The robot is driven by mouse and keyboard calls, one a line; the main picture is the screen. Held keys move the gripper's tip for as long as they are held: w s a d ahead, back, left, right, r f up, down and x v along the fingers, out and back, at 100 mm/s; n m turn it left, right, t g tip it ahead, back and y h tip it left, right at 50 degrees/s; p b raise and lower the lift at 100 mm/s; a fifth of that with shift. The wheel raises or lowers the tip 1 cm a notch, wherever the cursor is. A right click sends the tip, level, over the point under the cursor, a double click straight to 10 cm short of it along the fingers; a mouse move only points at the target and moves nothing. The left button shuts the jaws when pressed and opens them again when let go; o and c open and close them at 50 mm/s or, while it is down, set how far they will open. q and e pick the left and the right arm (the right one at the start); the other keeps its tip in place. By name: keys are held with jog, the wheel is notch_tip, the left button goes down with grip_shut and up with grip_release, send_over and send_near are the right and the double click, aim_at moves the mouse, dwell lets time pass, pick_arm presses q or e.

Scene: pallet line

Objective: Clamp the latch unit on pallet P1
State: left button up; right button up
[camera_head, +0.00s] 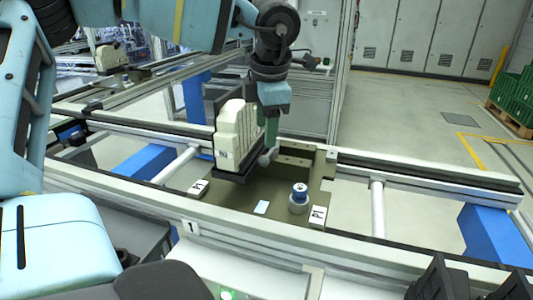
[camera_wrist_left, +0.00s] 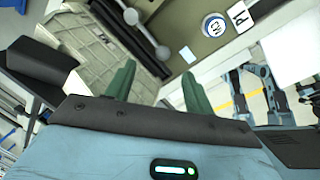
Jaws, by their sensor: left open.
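Pallet P1 (camera_head: 245,195) is a dark olive plate on the line, with a P1 label (camera_head: 318,215) at its front right corner. The latch unit (camera_head: 232,135), a cream ribbed block against a dark plate, stands upright on its left part; it also shows in the left wrist view (camera_wrist_left: 112,38). A grey lever with ball ends (camera_wrist_left: 145,25) sits beside the unit. My left gripper (camera_head: 270,135) points down just right of the unit. Dark parts at the head view's lower right may be my right gripper.
A round post with a blue-and-white top (camera_head: 299,195) stands at the pallet's front right. Rails (camera_head: 430,190) run left and right of the pallet. Another pallet with a cream part (camera_head: 110,57) is at the back left. Green crates (camera_head: 512,95) are far right.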

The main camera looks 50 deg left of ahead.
aim_at(271, 150)
pick_arm(q)
jog(key=f, duration=0.5)
jog(key=a+f, duration=0.1)
jog(key=f, duration=0.1)
jog(key=shift+w+a+f, duration=0.1)
jog(key=shift+w+f, duration=0.1)
jog(key=shift+w, duration=0.15)
grip_shut()
